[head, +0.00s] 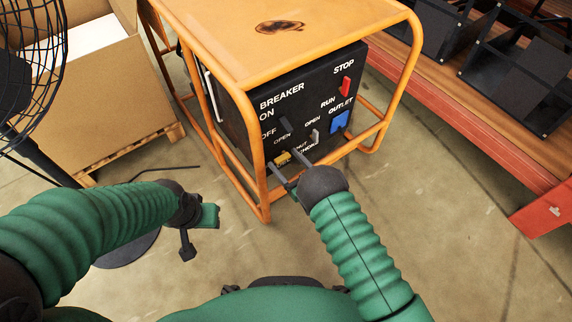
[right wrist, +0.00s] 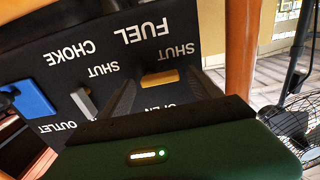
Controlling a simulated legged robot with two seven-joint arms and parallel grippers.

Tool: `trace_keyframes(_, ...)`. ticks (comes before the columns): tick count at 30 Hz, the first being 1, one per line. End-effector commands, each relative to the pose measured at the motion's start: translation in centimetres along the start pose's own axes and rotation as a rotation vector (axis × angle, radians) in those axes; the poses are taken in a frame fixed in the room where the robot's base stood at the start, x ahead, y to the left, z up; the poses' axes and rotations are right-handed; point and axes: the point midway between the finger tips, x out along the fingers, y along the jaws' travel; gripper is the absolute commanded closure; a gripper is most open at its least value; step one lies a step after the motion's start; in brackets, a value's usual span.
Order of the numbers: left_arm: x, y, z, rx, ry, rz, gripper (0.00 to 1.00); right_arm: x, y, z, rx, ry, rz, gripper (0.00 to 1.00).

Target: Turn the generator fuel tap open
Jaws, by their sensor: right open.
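The yellow fuel tap (head: 282,158) is low on the generator's black front panel (head: 335,85). In the right wrist view, which shows the panel upside down, the tap (right wrist: 160,78) lies between the SHUT and OPEN labels below the word FUEL. My right gripper (head: 281,159) is open in front of the panel, its dark fingers on either side of the tap. The right wrist view shows the tap between the fingers (right wrist: 160,88); contact cannot be told. My left gripper (head: 188,244) hangs over the floor at left, away from the generator; its jaw opening is unclear.
The grey choke lever (right wrist: 84,103) and blue outlet (head: 339,121) sit close beside the tap. The orange frame (head: 264,190) surrounds the generator. A fan (head: 30,75) and cardboard box (head: 105,105) stand left; a red-edged bench (head: 460,125) stands right.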

Motion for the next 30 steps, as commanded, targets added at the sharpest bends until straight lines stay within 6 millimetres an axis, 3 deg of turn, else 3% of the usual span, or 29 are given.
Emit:
trace_keyframes(8,0.01,0.00,0.00,0.000,0.000,0.000,0.64,0.17,0.00,-0.04,0.000,-0.001,0.000,0.30)
trace_keyframes(22,0.01,0.00,0.00,0.000,0.000,0.000,0.64,0.12,0.00,0.01,0.000,-0.002,0.000,0.90)
trace_keyframes(30,-0.36,0.00,-0.09,0.000,0.000,0.000,0.64,0.10,0.04,-0.14,0.029,-0.002,0.000,0.90)
